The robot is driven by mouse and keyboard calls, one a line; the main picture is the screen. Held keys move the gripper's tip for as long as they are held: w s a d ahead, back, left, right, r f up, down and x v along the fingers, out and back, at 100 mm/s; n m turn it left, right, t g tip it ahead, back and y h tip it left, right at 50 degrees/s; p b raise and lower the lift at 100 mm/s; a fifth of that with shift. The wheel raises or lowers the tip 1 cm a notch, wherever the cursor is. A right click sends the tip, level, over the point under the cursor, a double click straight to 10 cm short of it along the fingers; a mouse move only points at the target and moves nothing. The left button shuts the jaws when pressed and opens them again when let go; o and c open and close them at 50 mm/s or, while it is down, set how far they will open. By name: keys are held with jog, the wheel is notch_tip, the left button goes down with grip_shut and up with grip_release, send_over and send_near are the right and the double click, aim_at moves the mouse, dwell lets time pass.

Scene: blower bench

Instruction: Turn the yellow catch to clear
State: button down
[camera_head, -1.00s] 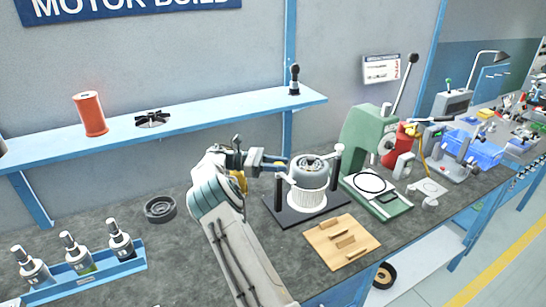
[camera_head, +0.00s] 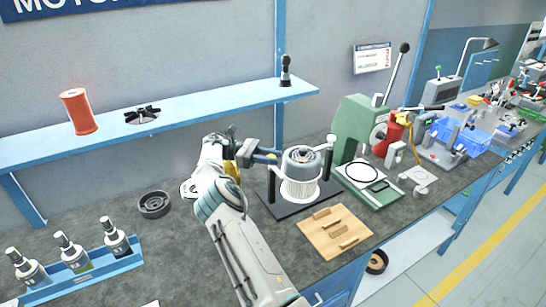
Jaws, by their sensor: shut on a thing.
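My gripper (camera_head: 274,160) is at the left side of the motor stand, its fingers pointing right at the top of the stand's left post. It is shut on a small part there, mostly hidden by the fingers. The ribbed white motor part (camera_head: 301,188) with a grey top stands upright on the black base (camera_head: 280,209). The right post (camera_head: 331,150) has a dark knob and a pale arm. A yellow patch (camera_head: 232,171) shows beside my wrist. I cannot tell whether it is the catch or part of my arm.
A wooden board (camera_head: 318,238) with several wooden pieces lies in front of the stand. A green press (camera_head: 356,125) with a long lever stands to the right. A dark ring (camera_head: 154,204) and a blue bottle rack (camera_head: 122,264) are at the left. A blue shelf (camera_head: 205,99) runs behind.

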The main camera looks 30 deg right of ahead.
jog(key=shift+r, duration=0.1)
jog(key=c, duration=1.1)
grip_release()
jog(key=r, duration=0.2)
jog(key=r+b, duration=0.1)
jog(key=r, duration=0.1)
jog(key=shift+s+d+r, duration=0.15)
jog(key=shift+s+d, duration=0.05)
jog(key=s+d+r+b, duration=0.2)
jog(key=s+d+r, duration=0.4)
jog(key=s+d, duration=0.1)
jog(key=shift+s+d+r, duration=0.25)
jog(key=shift+s+r, duration=0.05)
jog(key=shift+s, duration=0.35)
